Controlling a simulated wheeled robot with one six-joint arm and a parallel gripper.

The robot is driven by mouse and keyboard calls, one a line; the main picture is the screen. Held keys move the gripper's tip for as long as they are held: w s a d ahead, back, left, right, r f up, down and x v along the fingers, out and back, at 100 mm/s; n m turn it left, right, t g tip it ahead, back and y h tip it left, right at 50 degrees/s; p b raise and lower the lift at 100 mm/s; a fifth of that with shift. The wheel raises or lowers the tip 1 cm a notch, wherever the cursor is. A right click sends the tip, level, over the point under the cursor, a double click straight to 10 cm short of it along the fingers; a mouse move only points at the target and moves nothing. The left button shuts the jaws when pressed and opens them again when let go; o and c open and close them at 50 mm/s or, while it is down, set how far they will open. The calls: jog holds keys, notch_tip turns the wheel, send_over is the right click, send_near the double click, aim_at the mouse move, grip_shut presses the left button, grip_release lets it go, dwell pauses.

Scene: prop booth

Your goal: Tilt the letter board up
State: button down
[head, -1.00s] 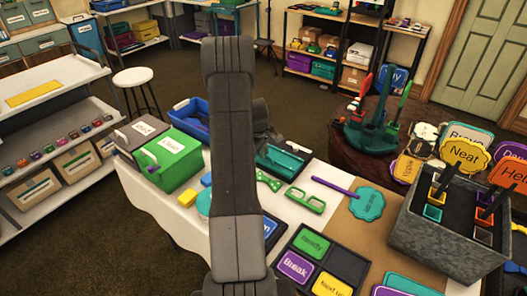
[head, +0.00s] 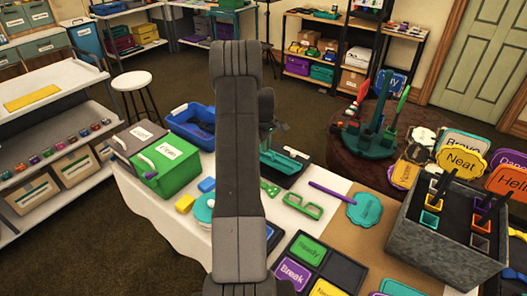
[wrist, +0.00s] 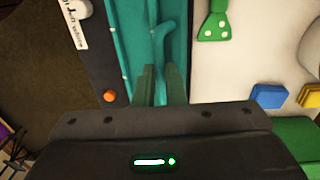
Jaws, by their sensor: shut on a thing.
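A teal panel, apparently the letter board, lies in a dark frame on the white-covered table; its right part shows beside my arm in the head view (head: 286,162). In the wrist view, the teal panel (wrist: 130,35) runs up the picture, with a raised teal bar (wrist: 159,32) along it. My gripper (wrist: 161,70) has its two fingers close together over the panel at the bar's lower end. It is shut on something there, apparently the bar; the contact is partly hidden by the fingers.
A dark strip with an orange knob (wrist: 109,96) lies left of the panel. A green bow tie (wrist: 214,22) and blue block (wrist: 268,97) lie to the right. A green box (head: 172,168), green glasses (head: 303,206) and a grey prop bin (head: 425,243) stand around.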

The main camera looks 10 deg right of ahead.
jog(key=shift+w+d+r, duration=0.15)
jog(key=shift+w+d, duration=0.25)
jog(key=shift+d, duration=0.1)
jog(key=shift+w+r, duration=0.1)
jog(key=c, duration=1.6)
grip_release()
jog(key=shift+d, duration=0.15)
jog(key=shift+o, duration=0.5)
jog(key=shift+w+d+f, duration=0.15)
jog(key=shift+w+f, duration=0.05)
jog(key=shift+s, duration=0.1)
jog(key=shift+r, duration=0.55)
notch_tip(320, 180, up, 13)
jog(key=p, duration=0.6)
jog(key=shift+s+a+p, duration=0.35)
jog(key=shift+a+p, duration=0.05)
jog(key=shift+a, duration=0.05)
